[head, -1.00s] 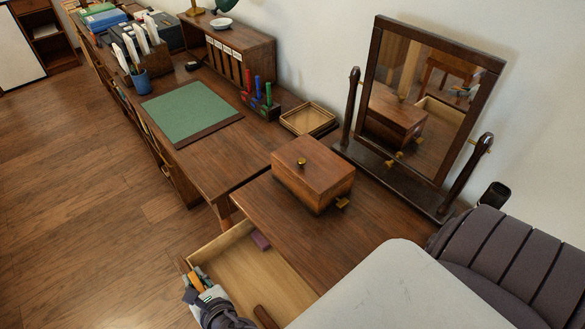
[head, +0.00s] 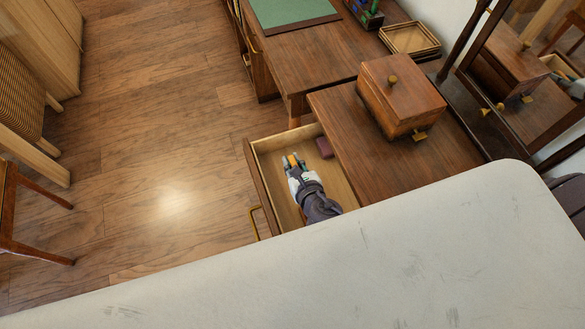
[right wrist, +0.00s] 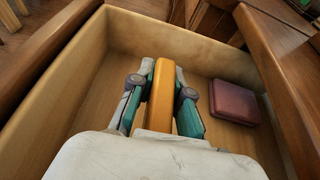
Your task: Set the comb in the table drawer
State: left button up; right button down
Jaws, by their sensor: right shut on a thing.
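The comb, a yellow-orange bar (right wrist: 161,95), is between the two fingers of my right gripper (right wrist: 160,82), which is shut on it. In the head view my right gripper (head: 292,163) is inside the outline of the open table drawer (head: 285,140), with a bit of the orange comb showing at its tips. The pale wooden drawer floor (right wrist: 90,95) lies below the comb in the right wrist view. Whether the comb touches the floor I cannot tell. My left gripper is not in view.
A dark red block (right wrist: 233,101) lies in the drawer, right of the gripper; it also shows in the head view (head: 325,147). A wooden box (head: 400,95) stands on the table (head: 345,115) above. A mirror (head: 530,80) stands at the right. Floor left of the drawer is clear.

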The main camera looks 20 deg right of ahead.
jog(key=shift+f+b, duration=0.8)
jog(key=shift+f, duration=1.1)
jog(key=c, duration=1.1)
grip_release()
jog(key=shift+f, duration=0.1)
jog(key=shift+s+r, duration=0.1)
jog(key=shift+r, duration=0.1)
jog(key=v, duration=1)
jog(key=shift+s, duration=0.35)
jog(key=shift+s+r, duration=0.3)
jog(key=shift+s, duration=0.2)
